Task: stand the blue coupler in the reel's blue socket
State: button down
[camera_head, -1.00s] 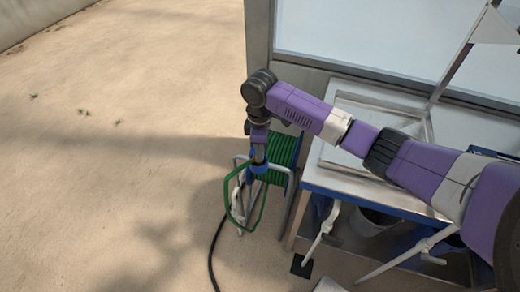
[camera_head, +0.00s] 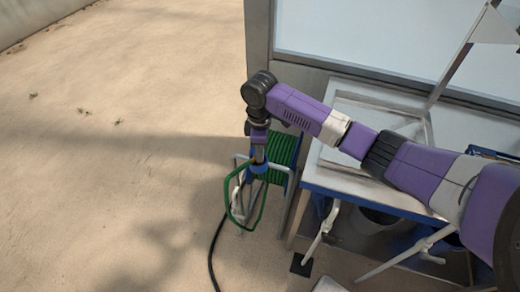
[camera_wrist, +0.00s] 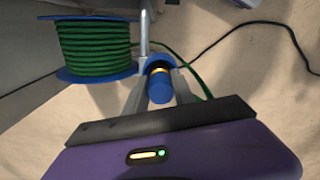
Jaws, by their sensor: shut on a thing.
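The blue coupler (camera_wrist: 160,88) is a short blue cylinder with a yellow band, seen from its upper end in the wrist view. My gripper (camera_wrist: 159,82) is shut on it, with one grey finger on each side. The reel's blue socket (camera_wrist: 153,60) shows as a blue curved rim just beyond the yellow band. The coupler's lower end is hidden, so I cannot tell how deep it sits in the socket. In the head view my gripper (camera_head: 259,155) points down beside the green hose reel (camera_head: 281,152), directly over the blue socket part (camera_head: 258,168).
The reel's green hose coil (camera_wrist: 95,46) with blue flanges is close at the left of the wrist view. A dark hose (camera_head: 215,250) runs over the sandy floor. A metal-topped bench (camera_head: 320,181) stands to the right. Open floor lies at the left.

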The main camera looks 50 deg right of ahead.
jog(key=shift+f, duration=0.4)
jog(key=c, duration=1.3)
grip_release()
jog(key=shift+r, duration=0.1)
notch_tip(320, 180, up, 6)
jog(key=p, duration=0.5)
jog(key=shift+f, duration=0.25)
jog(key=shift+r+p, duration=0.6)
jog(key=shift+r, duration=2.05)
